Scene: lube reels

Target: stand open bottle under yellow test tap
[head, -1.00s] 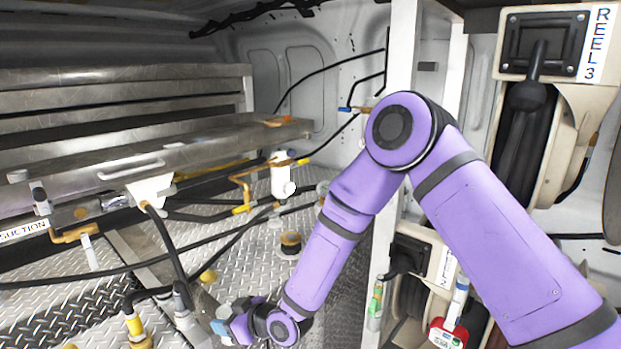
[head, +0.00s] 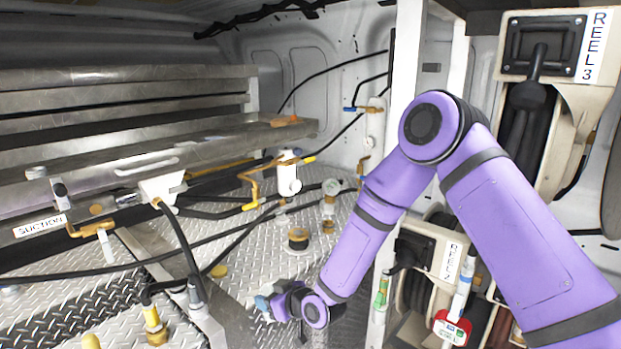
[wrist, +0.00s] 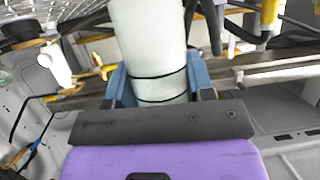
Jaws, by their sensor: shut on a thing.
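My gripper (head: 264,303) is low over the diamond-plate floor in the head view. In the wrist view its two blue fingers (wrist: 157,78) are shut on a white cylindrical bottle (wrist: 150,40) with dark bands around it. The bottle's far end runs out of the wrist picture, so its mouth is hidden. I cannot make out the bottle in the head view. A brass tap with a yellow handle (head: 250,206) hangs below the steel shelf, up and left of my gripper. I cannot tell for certain that it is the test tap.
A white filter-like cylinder (head: 288,176) hangs beside the tap. A dark round fitting (head: 298,240) stands on the floor plate (head: 265,268) behind my gripper. Black hoses cross the floor at left. A white post (head: 392,160) and the reel 2 unit (head: 428,255) stand to the right.

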